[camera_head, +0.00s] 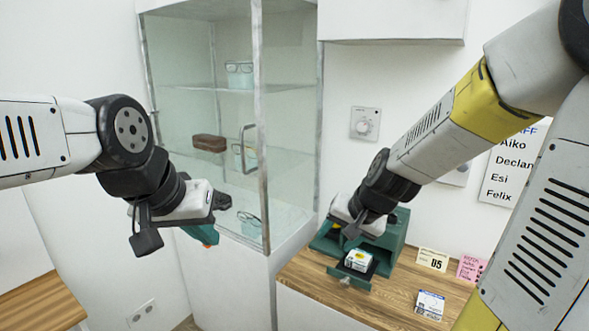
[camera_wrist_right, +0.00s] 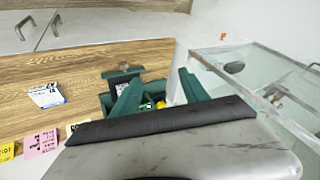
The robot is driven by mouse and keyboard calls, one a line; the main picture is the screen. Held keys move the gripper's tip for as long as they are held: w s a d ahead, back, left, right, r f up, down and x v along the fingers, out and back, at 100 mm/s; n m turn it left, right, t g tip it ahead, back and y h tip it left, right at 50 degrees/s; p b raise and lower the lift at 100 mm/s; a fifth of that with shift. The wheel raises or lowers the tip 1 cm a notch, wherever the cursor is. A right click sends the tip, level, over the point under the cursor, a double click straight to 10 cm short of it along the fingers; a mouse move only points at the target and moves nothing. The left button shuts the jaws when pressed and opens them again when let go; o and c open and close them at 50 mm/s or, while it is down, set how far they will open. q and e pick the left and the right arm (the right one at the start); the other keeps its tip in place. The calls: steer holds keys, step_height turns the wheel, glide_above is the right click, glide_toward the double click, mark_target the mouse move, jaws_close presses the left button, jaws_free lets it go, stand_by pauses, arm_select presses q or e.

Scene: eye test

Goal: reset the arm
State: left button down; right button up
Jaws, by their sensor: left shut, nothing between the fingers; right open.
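My left arm comes in from the left in the head view. Its gripper (camera_head: 206,236), with teal fingers, is shut and empty in front of the glass cabinet. My right arm reaches down from the upper right. Its gripper (camera_head: 355,228) is over a small green drawer unit on the wooden top. In the right wrist view its two green fingers stand apart, and the right gripper (camera_wrist_right: 157,92) is open. The drawer (camera_head: 338,281) is pulled out, with a white box (camera_head: 358,261) in it. The gripper partly hides the unit, and I cannot tell whether they touch.
The glass cabinet (camera_head: 262,120) holds glasses (camera_head: 240,75) and a brown case (camera_head: 209,143). Cards (camera_head: 432,260) and a white-and-blue box (camera_head: 430,304) are on the wooden top (camera_head: 390,298). A dial (camera_head: 365,123) and a name list (camera_head: 508,175) are on the wall.

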steer(key=s+d+r+n+h, duration=0.1)
steer(key=s+d+r+n, duration=0.2)
steer(key=s+r, duration=0.8)
steer(key=shift+s+d+n, duration=0.3)
steer(key=shift+s+n, duration=0.3)
steer(key=shift+s, duration=0.95)
